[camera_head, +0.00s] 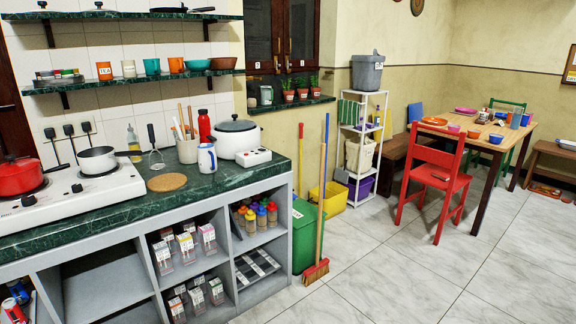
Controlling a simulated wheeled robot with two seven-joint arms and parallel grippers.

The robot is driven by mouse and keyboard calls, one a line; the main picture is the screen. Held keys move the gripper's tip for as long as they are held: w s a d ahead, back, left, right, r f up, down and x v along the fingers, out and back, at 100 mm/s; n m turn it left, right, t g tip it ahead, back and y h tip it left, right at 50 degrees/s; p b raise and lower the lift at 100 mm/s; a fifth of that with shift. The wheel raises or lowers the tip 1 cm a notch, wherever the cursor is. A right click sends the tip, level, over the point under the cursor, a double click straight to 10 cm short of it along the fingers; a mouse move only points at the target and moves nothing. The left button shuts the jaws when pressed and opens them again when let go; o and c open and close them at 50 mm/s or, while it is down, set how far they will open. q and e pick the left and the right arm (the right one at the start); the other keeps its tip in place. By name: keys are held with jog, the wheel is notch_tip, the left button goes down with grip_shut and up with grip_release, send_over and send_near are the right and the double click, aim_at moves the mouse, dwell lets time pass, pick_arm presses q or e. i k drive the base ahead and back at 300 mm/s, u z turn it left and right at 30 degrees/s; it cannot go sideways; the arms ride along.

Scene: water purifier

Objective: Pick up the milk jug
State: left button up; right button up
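A small white jug with blue on it (207,158), which looks like the milk jug, stands upright on the dark green counter (240,175). It is near the counter's front right part, in front of a utensil crock (188,150) and left of a white cooker with a dark lid (236,138). Its front side is unobstructed. Neither of my grippers shows in this view.
A round cork mat (167,182) lies left of the jug, and a white stove (70,195) with a red pot (20,176) and a white pan (97,160) is further left. A broom (316,268) leans near the counter's right end.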

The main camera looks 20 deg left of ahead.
aim_at(206, 154)
jog(key=z, duration=0.25)
jog(key=i, duration=1.2)
jog(key=u, duration=0.65)
jog(key=i, duration=1.25)
jog(key=u, duration=1.6)
jog(key=i, duration=0.45)
jog(key=u, duration=0.45)
